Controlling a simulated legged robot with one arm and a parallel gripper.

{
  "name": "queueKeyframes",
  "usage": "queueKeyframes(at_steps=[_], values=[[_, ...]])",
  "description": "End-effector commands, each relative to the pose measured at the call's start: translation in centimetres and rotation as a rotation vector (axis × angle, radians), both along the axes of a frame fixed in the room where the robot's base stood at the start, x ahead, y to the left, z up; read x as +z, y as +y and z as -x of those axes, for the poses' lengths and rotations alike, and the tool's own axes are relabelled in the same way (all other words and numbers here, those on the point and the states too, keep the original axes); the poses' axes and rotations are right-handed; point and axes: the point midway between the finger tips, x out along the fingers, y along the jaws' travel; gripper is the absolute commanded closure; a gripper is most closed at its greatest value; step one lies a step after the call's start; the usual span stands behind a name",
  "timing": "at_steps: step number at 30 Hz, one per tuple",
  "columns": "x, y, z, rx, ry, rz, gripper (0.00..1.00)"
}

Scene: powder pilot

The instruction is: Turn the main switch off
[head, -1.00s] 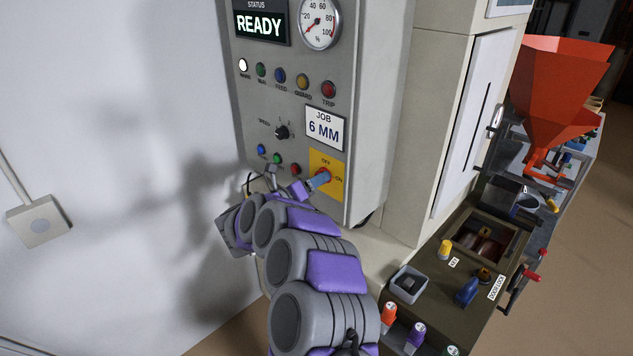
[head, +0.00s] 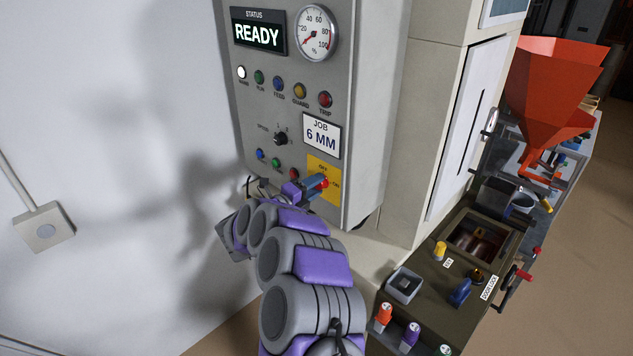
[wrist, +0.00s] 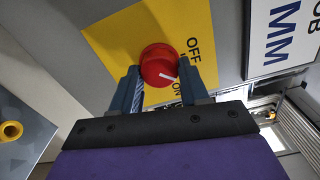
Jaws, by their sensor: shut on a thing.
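The main switch is a red round knob (wrist: 158,62) on a yellow plate (wrist: 115,38) marked OFF and ON. Its white mark points toward the ON lettering in the wrist view. In the head view the knob (head: 324,183) sits low on the grey control panel (head: 365,110), partly behind my gripper. My gripper (wrist: 160,77) has one blue-grey finger on each side of the knob and is shut on it. In the head view my gripper (head: 314,187) reaches the yellow plate from the lower left. The far side of the knob is hidden.
The panel has a READY display (head: 257,34), a gauge (head: 317,33), a row of lamps and a JOB 6 MM label (head: 321,135). Small buttons (head: 276,162) lie left of my gripper. A dark console (head: 430,280) and an orange hopper (head: 555,90) stand right.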

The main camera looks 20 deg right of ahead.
Motion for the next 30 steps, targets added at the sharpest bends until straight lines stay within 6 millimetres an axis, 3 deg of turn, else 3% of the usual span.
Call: queueKeyframes(at_steps=[18, 30], values=[[0.02, 0.5, -0.18, 0.013, 0.526, 0.19, 0.86], [-0.3, 0.31, -0.09, 0.012, 0.707, 0.252, 0.86]])
